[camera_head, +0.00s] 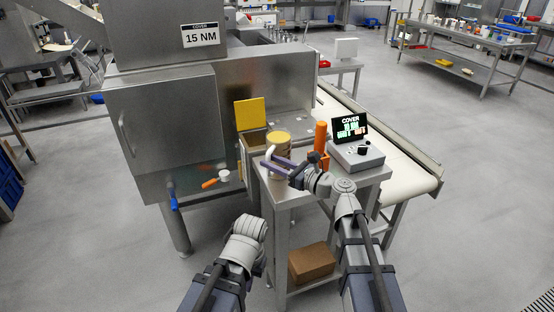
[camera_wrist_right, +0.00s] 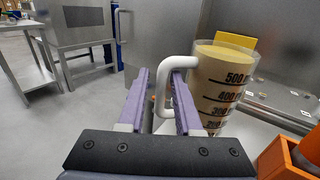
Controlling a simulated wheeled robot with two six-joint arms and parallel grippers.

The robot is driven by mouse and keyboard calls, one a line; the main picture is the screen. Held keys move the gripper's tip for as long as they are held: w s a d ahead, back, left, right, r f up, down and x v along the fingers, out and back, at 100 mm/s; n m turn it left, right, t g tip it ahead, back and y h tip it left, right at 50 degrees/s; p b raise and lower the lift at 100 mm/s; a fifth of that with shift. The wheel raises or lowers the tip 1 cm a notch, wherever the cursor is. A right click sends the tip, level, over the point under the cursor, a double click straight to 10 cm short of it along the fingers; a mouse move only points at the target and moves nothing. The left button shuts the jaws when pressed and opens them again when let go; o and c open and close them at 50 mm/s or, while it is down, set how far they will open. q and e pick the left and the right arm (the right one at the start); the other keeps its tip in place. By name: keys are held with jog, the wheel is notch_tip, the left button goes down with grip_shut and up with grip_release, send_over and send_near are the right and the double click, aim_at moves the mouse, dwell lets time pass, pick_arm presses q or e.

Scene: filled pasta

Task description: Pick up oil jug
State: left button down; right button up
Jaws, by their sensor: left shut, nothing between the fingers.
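The oil jug (camera_head: 279,144) is a clear measuring cup of yellow oil with a white handle. It stands upright on the steel stand's top. In the right wrist view the jug (camera_wrist_right: 220,84) has printed volume marks, and its handle is at my fingertips. My right gripper (camera_head: 277,161) is at the jug's handle side. Its purple fingers (camera_wrist_right: 161,88) are apart, with the handle's upright bar between them, closer to the right finger. My left gripper (camera_head: 250,226) is low, left of the stand, away from the jug; its fingers are hard to make out.
An orange bottle (camera_head: 321,137) in an orange holder and a control box with a screen (camera_head: 355,153) stand right of the jug. A steel machine (camera_head: 165,130) is at left, with a yellow panel (camera_head: 250,113) behind the jug. A conveyor (camera_head: 400,160) runs along the right.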

jog(key=x, duration=0.5)
jog(key=shift+w+d+r, duration=0.1)
jog(key=shift+w+d, duration=0.05)
grip_shut()
dwell(1.2)
